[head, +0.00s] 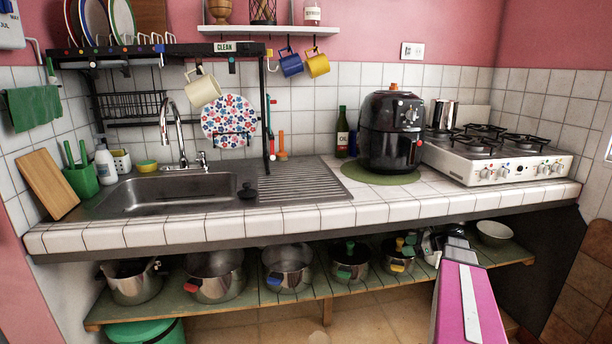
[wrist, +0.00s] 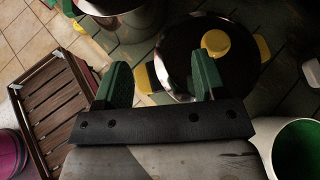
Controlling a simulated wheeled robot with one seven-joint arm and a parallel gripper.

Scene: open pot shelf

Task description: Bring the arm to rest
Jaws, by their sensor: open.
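My gripper (wrist: 160,75) is open, with its two green fingers apart and nothing gripped between them. In the wrist view it hangs over a steel pot (wrist: 178,50) with a dark lid, a yellow knob (wrist: 229,42) and yellow side handles. One yellow handle (wrist: 144,79) shows between the fingers; I cannot tell whether they touch it. In the head view my pink forearm reaches from the bottom right toward the low open shelf (head: 318,292). The pot with yellow parts (head: 396,266) stands there, left of my wrist, and the fingers are hard to make out.
More pots stand to the left, including one with a blue handle (head: 287,268). A pale bowl (head: 494,233) is to the right. The tiled counter (head: 330,215) overhangs the shelf. A slatted wooden crate (wrist: 52,105) is below in the wrist view.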

